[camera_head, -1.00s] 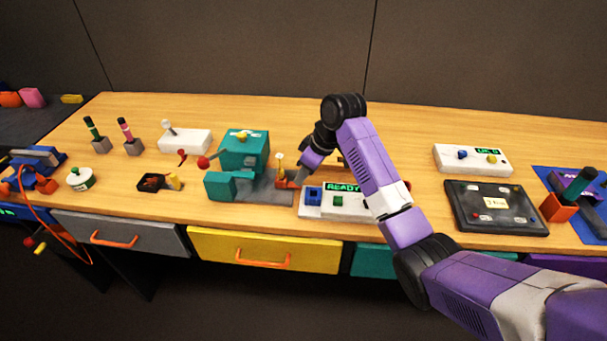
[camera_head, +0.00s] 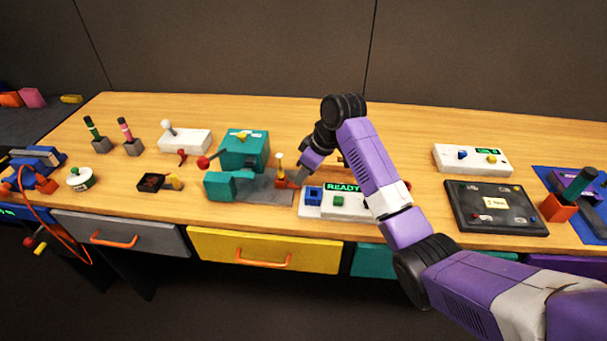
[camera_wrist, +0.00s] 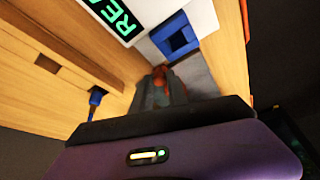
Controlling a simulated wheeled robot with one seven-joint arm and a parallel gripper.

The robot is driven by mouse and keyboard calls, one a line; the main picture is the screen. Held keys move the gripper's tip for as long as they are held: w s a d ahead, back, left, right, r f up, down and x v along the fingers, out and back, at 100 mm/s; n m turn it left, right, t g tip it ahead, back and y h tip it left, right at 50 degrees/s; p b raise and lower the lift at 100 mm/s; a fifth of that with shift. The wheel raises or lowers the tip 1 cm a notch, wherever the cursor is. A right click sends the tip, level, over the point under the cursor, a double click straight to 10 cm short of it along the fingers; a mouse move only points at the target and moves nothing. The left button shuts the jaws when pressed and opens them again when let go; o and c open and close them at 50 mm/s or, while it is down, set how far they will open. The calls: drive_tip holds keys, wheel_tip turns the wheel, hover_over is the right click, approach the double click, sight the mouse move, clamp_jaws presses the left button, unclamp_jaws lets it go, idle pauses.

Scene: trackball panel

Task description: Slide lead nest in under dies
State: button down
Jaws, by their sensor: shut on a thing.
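The teal press (camera_head: 243,150) stands on a grey base plate (camera_head: 262,190) near the middle of the bench, with a red-knobbed lever on its left. The dies cannot be made out.
A white panel with a green READY display (camera_head: 343,188) and a blue block (camera_head: 313,195) lies close right of the plate. A small dark tray (camera_head: 153,182) lies left of the press. A white box with a lever (camera_head: 185,140) stands behind it. The bench behind the press is clear.

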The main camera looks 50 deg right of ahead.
sight(279, 182)
drive_tip(key=w+a, duration=0.4)
drive_tip(key=w, duration=0.1)
drive_tip(key=w+a+p, duration=0.1)
drive_tip(key=w+a, duration=0.1)
drive_tip(key=shift+w, duration=0.25)
drive_tip(key=c, duration=1.3)
unclamp_jaws()
drive_tip(key=shift+w, duration=0.1)
drive_tip(key=shift+r, duration=0.1)
drive_tip(key=v, duration=0.7)
drive_tip(key=shift+s+d+r, duration=0.1)
drive_tip(key=shift+s+r, duration=0.15)
